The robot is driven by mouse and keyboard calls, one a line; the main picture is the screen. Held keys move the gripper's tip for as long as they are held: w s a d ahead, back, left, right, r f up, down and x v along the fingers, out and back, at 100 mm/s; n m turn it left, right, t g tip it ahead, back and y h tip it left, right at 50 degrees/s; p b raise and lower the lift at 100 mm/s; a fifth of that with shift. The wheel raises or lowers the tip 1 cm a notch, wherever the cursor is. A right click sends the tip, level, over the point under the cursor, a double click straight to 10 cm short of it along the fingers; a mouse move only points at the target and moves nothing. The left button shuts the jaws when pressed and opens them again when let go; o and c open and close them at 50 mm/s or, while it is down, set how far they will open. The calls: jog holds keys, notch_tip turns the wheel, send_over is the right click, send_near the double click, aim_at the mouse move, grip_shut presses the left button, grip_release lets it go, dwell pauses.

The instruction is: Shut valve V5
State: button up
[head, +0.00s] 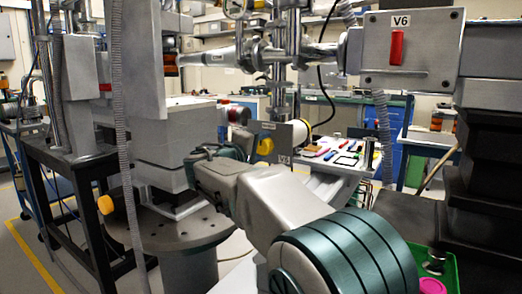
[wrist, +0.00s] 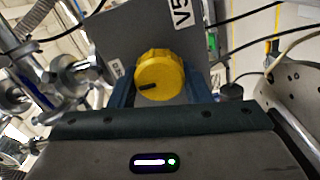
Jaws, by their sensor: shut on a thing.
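The valve V5 panel (wrist: 110,34) is a grey plate in the wrist view, with a white V5 label (wrist: 182,12) at its upper right. Its round yellow knob (wrist: 162,66) has a black pointer mark, which points to the lower left in that picture. My gripper (wrist: 159,84) has its two blue fingers on either side of the knob and is shut on it. I cannot make out the V5 label there.
A V6 box (head: 409,50) with a red handle is at the upper right. A grey corrugated hose (head: 124,130) hangs at the left. A tool-covered bench (head: 335,158) stands behind my arm.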

jog(key=o, duration=1)
jog(key=p+v, duration=0.2)
jog(key=v, duration=1.2)
jog(key=shift+d, duration=0.1)
